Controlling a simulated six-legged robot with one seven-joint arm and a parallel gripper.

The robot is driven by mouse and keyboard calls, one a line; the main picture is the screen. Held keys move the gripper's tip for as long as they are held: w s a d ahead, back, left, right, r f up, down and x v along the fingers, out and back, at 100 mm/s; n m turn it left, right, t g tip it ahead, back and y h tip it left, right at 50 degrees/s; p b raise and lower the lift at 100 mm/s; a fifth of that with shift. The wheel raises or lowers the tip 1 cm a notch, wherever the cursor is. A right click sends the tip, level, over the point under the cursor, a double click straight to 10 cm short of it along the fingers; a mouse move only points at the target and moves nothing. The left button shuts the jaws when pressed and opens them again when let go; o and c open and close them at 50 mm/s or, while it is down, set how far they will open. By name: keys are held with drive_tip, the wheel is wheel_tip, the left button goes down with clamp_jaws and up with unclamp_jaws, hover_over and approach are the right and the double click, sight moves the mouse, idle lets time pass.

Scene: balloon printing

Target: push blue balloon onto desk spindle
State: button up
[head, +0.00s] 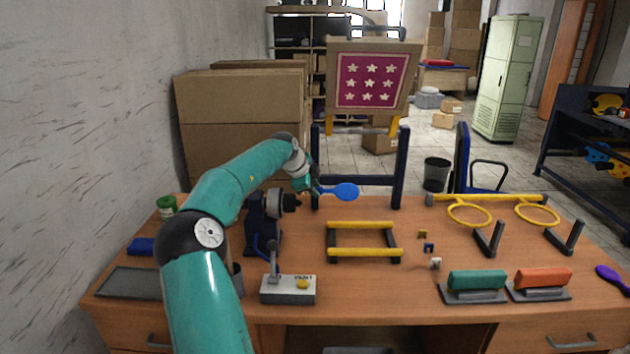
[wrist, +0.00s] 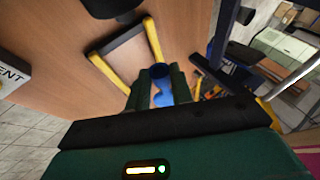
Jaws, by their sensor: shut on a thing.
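The blue balloon (head: 345,191) is a flat, rounded shape with a narrow neck. My gripper (head: 317,187) is shut on its neck end, and the balloon sticks out to the right above the desk. In the wrist view the blue balloon (wrist: 162,98) shows between the two green fingers of my gripper (wrist: 159,80). The desk spindle (head: 292,202) is a dark tip with a grey disc on a dark blue stand, pointing right. It lies just left of and a little below my gripper in the head view. The gap in depth between balloon and spindle is hard to tell.
A frame with yellow bars (head: 362,226) lies on the wooden desk (head: 350,292) right of the spindle. A grey switch box (head: 288,290) stands in front. A dark blue upright frame (head: 403,165) rises behind the balloon. Teal (head: 477,281) and orange (head: 543,279) blocks sit at right.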

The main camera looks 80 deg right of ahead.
sight(299, 204)
drive_tip(key=shift+w+a+f, duration=0.15)
drive_tip(key=shift+w+f, duration=0.7)
drive_tip(key=shift+f, duration=0.35)
drive_tip(key=shift+w+a+f, duration=0.1)
drive_tip(key=shift+w+f, duration=0.75)
drive_tip(key=shift+f, duration=0.3)
drive_tip(key=shift+w+a, duration=0.15)
drive_tip(key=shift+w, duration=0.4)
idle(1.3)
drive_tip(key=shift+s, duration=0.6)
drive_tip(key=shift+w, duration=0.75)
idle(1.9)
drive_tip(key=shift+s, duration=0.1)
drive_tip(key=shift+s, duration=0.6)
